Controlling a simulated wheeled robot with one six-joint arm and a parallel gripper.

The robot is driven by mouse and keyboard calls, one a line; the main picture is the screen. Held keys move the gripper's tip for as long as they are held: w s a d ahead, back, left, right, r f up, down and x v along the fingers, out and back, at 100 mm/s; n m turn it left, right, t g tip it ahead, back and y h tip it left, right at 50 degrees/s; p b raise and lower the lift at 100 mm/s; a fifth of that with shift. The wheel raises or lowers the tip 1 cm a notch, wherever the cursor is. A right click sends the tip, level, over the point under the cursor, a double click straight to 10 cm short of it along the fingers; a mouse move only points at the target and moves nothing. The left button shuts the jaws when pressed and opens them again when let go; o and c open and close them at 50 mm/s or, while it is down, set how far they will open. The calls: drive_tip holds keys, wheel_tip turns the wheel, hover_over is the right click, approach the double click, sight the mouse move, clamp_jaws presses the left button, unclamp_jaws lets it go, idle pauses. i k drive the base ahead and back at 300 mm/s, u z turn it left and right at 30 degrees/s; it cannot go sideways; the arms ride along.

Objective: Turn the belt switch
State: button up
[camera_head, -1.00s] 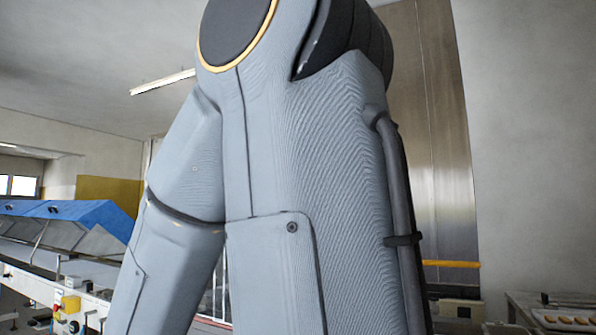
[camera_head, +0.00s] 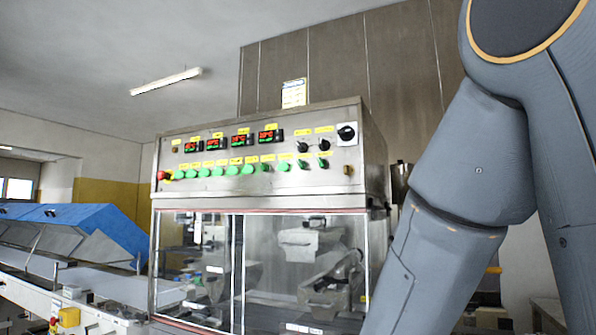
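A steel machine with a control panel (camera_head: 212,165) stands in the middle of the head view. On the panel's right side are small black knobs (camera_head: 302,147) under yellow labels, and a larger black rotary switch (camera_head: 347,133) on a pale plate. A row of green buttons or switches (camera_head: 218,171) runs along the panel. The label text is too small to read, so I cannot tell which one is the belt switch. My arm fills the right side. My gripper is outside the frame.
A red emergency button (camera_head: 162,175) is at the panel's left end. Clear doors (camera_head: 200,265) below the panel enclose machine parts. A conveyor (camera_head: 105,285) and blue covers (camera_head: 85,225) lie at the left. My arm hides the area right of the machine.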

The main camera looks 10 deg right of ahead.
sight(248, 169)
drive_tip(key=z, duration=0.1)
drive_tip(key=k, duration=0.45)
drive_tip(key=u, duration=1.05)
drive_tip(key=i, duration=1.15)
drive_tip(key=z, duration=0.45)
